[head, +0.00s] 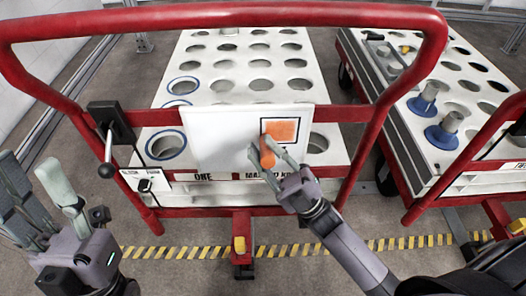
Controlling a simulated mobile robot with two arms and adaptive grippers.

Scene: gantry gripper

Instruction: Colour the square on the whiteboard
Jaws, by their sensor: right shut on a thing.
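The whiteboard (217,141) is a white panel fixed at the front of a red-framed cart. A dark-outlined square (284,131) sits on its right side, and much of its inside is filled with orange. My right gripper (267,155) is shut on an orange marker (267,152), held at the square's lower left. The marker overlaps the square's edge in the view; whether its tip touches the board I cannot tell. My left gripper (48,188) is at the lower left, away from the board, with its fingers apart and nothing between them.
The red cart rail (230,14) arches above and around the board. A black lever (109,135) stands left of the board. A second cart (430,100) with blue-based metal cylinders (442,130) is at the right. Yellow-black floor tape (190,252) runs below.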

